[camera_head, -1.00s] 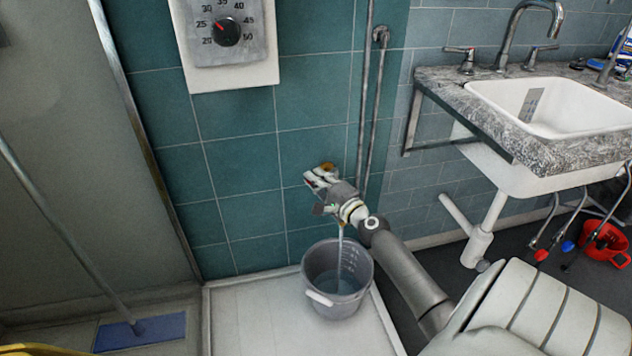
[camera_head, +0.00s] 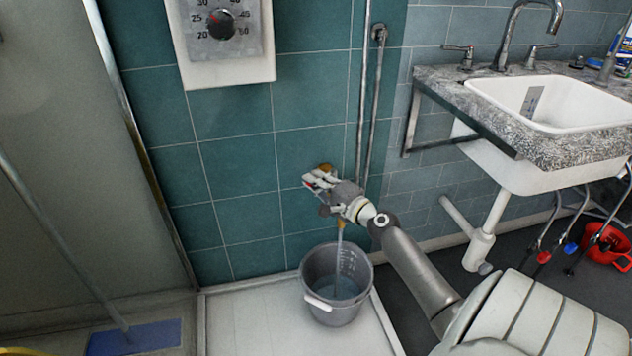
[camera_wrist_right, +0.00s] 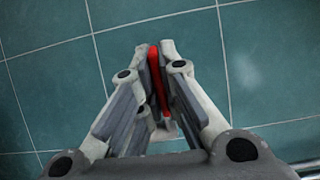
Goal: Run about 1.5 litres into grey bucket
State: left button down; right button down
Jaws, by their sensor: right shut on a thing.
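The grey bucket (camera_head: 337,284) stands upright on the white tray floor below the tap, with measuring marks on its inner wall and some water in the bottom. A stream of water (camera_head: 340,245) falls into it from the brass tap spout (camera_head: 341,224). My right gripper (camera_head: 318,182) is at the tap against the teal tiled wall and hides most of it. In the right wrist view its fingers are shut on a red tap lever (camera_wrist_right: 158,85). My left gripper is in neither view.
A dial panel (camera_head: 222,32) hangs on the wall above. Vertical pipes (camera_head: 368,100) run just right of the tap. A sink (camera_head: 560,105) on a stone counter is at the right. A blue-headed mop (camera_head: 135,336) is at lower left.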

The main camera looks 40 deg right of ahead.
jog(key=c, duration=1.6)
grip_release()
jog(key=s, duration=1.2)
jog(key=shift+a, duration=0.15)
